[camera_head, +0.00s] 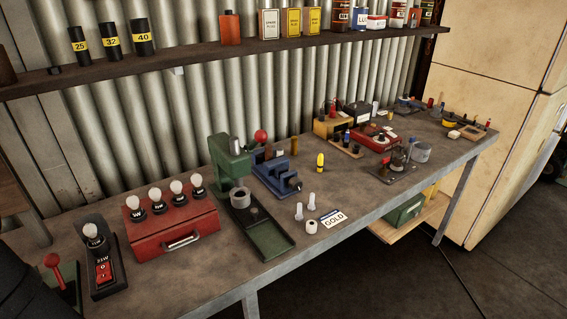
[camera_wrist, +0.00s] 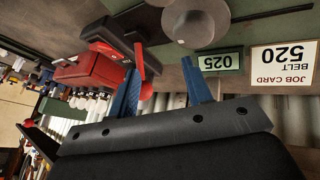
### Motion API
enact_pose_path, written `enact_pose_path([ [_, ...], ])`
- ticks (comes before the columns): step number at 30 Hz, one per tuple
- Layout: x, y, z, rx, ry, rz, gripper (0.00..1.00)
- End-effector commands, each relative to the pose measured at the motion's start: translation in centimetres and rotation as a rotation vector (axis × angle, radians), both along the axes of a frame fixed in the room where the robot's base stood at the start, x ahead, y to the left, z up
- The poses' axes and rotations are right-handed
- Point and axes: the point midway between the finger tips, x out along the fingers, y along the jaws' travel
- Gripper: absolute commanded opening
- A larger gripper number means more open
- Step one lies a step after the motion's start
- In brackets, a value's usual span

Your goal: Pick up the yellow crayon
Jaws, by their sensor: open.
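A small upright yellow piece with a rounded tip, which looks like the yellow crayon (camera_head: 320,162), stands on the workbench (camera_head: 366,197) in the head view. It is to the right of a blue fixture (camera_head: 277,178) and apart from it. I cannot make out the crayon in the wrist view. My gripper (camera_wrist: 160,62) shows its two blue fingers spread apart, with nothing held between them. It is away from the crayon, and I do not see its fingers in the head view.
A green press (camera_head: 226,158) and a red box with bulbs (camera_head: 175,232) stand left on the bench. Pale small parts and a GOLD card (camera_head: 333,218) lie in front of the crayon. A shelf (camera_head: 190,60) runs above. The wrist view shows a job card (camera_wrist: 283,68), tilted.

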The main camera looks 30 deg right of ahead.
Motion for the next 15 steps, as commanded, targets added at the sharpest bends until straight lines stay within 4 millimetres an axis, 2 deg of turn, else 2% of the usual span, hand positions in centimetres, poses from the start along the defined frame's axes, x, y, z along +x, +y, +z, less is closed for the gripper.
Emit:
enact_pose_path([
  [4,5.0,-0.1,2.7,0.309,-0.124,-0.256,0.45],
  [7,9.1,-2.3,4.4,0.433,-0.171,-0.381,0.45],
  [11,13.8,-7.7,5.8,0.441,-0.172,-0.425,0.45],
  [15,18.1,-14.7,7.3,0.438,-0.170,-0.456,0.45],
])
